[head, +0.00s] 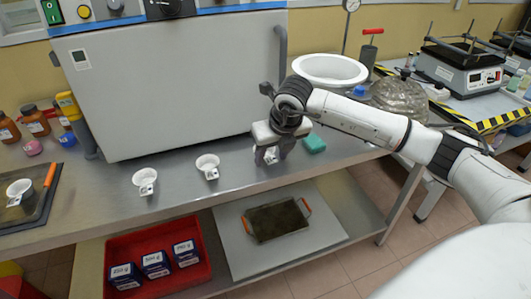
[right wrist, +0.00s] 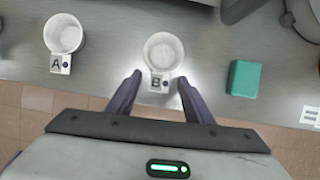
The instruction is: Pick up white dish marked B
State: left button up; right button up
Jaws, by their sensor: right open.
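The white dish marked B (right wrist: 163,50) is a small round cup with a square tab that carries the letter B. It stands upright on the metal bench. My right gripper (right wrist: 160,80) is open and empty, with its fingertips on either side of the tab and the cup just beyond them. In the head view my right gripper (head: 270,154) points down at the bench and mostly hides dish B. I cannot tell the exact height of the fingertips. My left gripper is not in view.
White dish A (right wrist: 65,36) stands left of dish B; another white dish (head: 146,178) is farther left. A green block (right wrist: 243,78) lies to the right. A large grey oven (head: 180,85) stands behind, and a white basin (head: 330,70) is at back right.

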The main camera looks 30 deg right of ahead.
jog(key=shift+w+f, duration=0.1)
jog(key=shift+f, duration=0.15)
jog(key=shift+r, duration=0.1)
jog(key=c, duration=1.1)
